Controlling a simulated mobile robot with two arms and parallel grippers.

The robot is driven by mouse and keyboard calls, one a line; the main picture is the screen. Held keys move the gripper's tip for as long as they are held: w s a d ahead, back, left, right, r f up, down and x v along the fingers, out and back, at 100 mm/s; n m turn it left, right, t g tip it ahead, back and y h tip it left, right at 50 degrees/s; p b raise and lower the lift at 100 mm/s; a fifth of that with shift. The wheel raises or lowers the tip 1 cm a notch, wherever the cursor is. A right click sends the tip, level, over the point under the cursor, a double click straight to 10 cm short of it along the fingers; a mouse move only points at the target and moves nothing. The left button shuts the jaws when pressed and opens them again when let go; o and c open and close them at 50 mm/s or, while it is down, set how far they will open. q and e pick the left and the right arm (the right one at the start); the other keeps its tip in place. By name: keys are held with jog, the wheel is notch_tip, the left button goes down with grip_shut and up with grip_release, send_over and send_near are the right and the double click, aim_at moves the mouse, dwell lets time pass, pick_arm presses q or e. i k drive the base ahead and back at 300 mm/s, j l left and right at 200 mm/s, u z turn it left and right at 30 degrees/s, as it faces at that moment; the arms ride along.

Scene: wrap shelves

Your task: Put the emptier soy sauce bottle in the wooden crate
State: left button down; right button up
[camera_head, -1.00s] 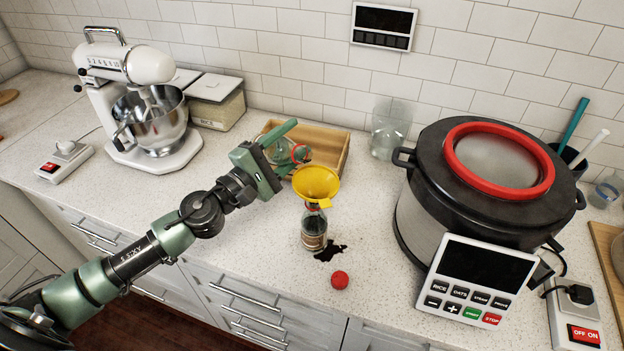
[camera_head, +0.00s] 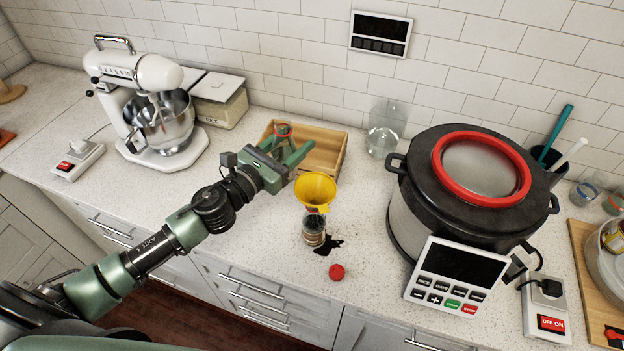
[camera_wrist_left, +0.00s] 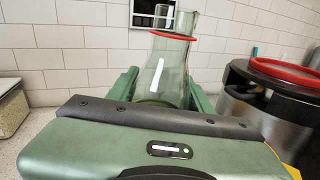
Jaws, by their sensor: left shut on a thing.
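My left gripper (camera_head: 288,157) is shut on a clear glass bottle with a red neck ring (camera_wrist_left: 160,77). In the left wrist view the bottle looks empty and nearly upright, with its lower part hidden behind the gripper. In the head view mostly its red ring (camera_head: 283,130) shows. The gripper and bottle are at the left part of the wooden crate (camera_head: 331,151); I cannot tell whether the bottle is above or inside it. A second bottle (camera_head: 314,230) with a dark label stands on the counter, a yellow funnel (camera_head: 316,190) in its mouth.
A dark spill (camera_head: 335,245) and a red cap (camera_head: 337,271) lie beside the standing bottle. A large cooker (camera_head: 470,190) fills the right side. A glass jar (camera_head: 386,130) stands at the back. A stand mixer (camera_head: 150,110) is at left.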

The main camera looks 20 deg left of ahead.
aim_at(321, 162)
jog(key=i+j+z, duration=0.15)
jog(key=j+z, duration=0.3)
jog(key=j, duration=0.35)
jog(key=j+z, duration=0.45)
jog(key=j, duration=0.35)
